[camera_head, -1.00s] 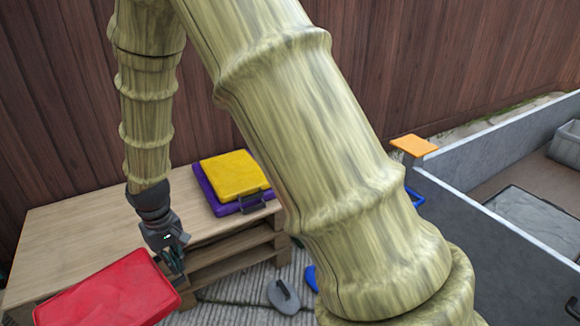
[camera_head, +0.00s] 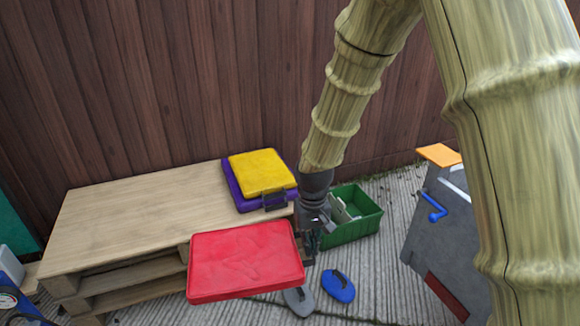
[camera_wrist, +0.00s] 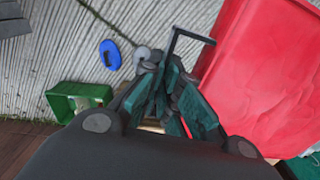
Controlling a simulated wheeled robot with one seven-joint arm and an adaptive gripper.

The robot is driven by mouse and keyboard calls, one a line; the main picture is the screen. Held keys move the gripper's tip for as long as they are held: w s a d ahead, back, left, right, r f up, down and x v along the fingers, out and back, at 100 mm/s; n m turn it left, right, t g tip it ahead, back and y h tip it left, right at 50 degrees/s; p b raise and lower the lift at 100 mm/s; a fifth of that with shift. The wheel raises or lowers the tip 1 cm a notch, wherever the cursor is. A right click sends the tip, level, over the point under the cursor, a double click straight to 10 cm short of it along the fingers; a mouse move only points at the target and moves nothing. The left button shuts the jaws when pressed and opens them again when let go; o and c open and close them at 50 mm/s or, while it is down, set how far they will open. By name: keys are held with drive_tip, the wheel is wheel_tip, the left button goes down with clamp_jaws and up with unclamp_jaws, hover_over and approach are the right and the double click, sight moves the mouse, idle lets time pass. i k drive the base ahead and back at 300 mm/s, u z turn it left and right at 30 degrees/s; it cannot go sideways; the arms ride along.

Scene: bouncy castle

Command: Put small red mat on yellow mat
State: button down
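The small red mat (camera_head: 245,260) is a flat red slab held in the air in front of the pallet table, nearly level in the head view. It also fills the right side of the wrist view (camera_wrist: 265,75), with a dark handle on its edge. My gripper (camera_head: 308,245) is at the mat's right edge, and its fingers (camera_wrist: 172,95) appear shut on the dark handle; the exact contact is partly hidden. The yellow mat (camera_head: 258,170) lies on a purple mat (camera_head: 238,200) at the right end of the wooden table, behind and above the red mat in the picture.
The wooden pallet table (camera_head: 130,215) is bare left of the mats. A green crate (camera_head: 352,225) stands on the floor to its right. Blue (camera_head: 338,288) and grey (camera_head: 299,300) handled objects lie on the ground. A wooden wall (camera_head: 190,80) rises behind. A grey panel (camera_head: 440,240) stands right.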

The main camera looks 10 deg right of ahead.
sight(263, 172)
drive_tip(key=i, duration=1)
drive_tip(key=u, duration=0.75)
